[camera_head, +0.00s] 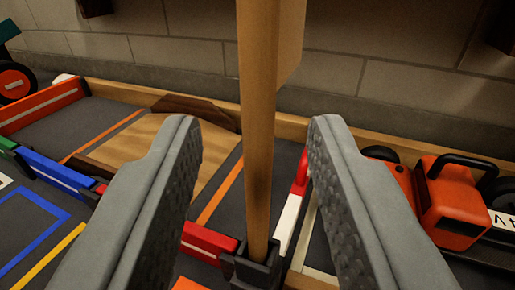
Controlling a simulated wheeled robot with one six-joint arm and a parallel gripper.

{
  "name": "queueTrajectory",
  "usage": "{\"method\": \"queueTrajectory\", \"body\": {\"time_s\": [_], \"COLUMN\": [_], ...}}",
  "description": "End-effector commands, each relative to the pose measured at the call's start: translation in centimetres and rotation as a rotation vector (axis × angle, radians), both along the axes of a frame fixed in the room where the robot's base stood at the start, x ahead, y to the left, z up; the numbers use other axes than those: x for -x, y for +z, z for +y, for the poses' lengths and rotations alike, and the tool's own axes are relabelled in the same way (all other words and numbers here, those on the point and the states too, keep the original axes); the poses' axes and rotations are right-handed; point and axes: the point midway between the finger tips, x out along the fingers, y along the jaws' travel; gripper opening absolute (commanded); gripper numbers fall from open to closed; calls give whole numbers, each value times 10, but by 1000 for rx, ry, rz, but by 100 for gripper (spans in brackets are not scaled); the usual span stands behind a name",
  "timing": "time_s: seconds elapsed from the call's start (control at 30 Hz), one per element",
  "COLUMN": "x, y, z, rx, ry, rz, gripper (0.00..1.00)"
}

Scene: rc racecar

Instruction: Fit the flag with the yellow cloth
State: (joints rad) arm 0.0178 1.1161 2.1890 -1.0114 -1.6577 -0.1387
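A tan wooden pole (257,130) stands upright between the fingers of my gripper (253,135). Its lower end is in a small dark square socket (257,268) at the bottom middle. A flat tan piece (290,40) joins the pole's right side at the top; its upper part is out of view. It may be the flag's cloth, but no clear yellow shows on it. My gripper is open, with a visible gap between each grey finger and the pole.
An orange-red vehicle (450,205) with a black handle stands at the right. Red and white barriers (290,215) are close to the socket. A wooden ramp (160,140), coloured track lines and a blue barrier (55,170) lie left. A block wall (390,80) rises behind.

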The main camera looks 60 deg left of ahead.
Motion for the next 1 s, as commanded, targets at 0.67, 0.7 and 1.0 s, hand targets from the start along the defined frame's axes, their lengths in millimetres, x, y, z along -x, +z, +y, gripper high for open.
{"method": "queueTrajectory", "body": {"time_s": [0.67,0.7,1.0], "x": [-32,-32,-31], "y": [-1,-1,-1], "z": [44,44,44], "rx": [-1,-1,-1], "ry": [-1,-1,-1], "rz": [0,0,0], "gripper": [36,36,0]}}
